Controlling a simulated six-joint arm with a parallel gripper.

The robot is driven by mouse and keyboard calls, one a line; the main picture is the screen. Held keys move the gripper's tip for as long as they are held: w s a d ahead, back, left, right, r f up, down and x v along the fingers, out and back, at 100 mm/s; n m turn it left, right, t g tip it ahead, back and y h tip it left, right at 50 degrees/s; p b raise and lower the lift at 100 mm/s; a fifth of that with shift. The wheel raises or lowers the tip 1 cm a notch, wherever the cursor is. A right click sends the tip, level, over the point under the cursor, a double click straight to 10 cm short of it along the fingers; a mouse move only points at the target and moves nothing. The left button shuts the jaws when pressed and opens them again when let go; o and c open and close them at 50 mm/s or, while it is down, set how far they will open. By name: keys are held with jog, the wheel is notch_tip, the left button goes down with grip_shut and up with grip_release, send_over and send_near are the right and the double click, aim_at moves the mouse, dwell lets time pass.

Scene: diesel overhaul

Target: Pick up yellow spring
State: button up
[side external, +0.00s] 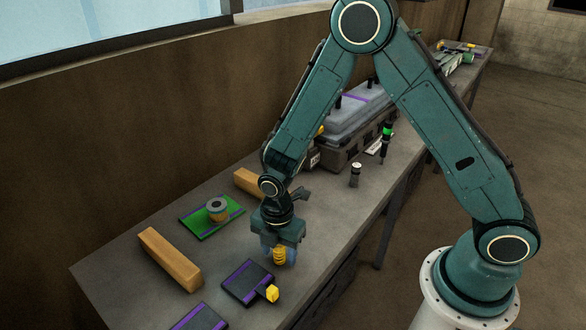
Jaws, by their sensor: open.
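A green pad (200,227) carries a round grey and orange part (217,208). Wooden blocks (170,260) lie left. An engine block (350,135) stands behind, near a small cylinder (355,174).

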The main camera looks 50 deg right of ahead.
jog(key=shift+f, duration=0.3)
jog(key=c, duration=1.1)
jog(key=shift+o, duration=0.2)
jog(key=shift+r, duration=0.15)
notch_tip(320, 180, up, 20)
dwell(0.3)
dwell(0.4)
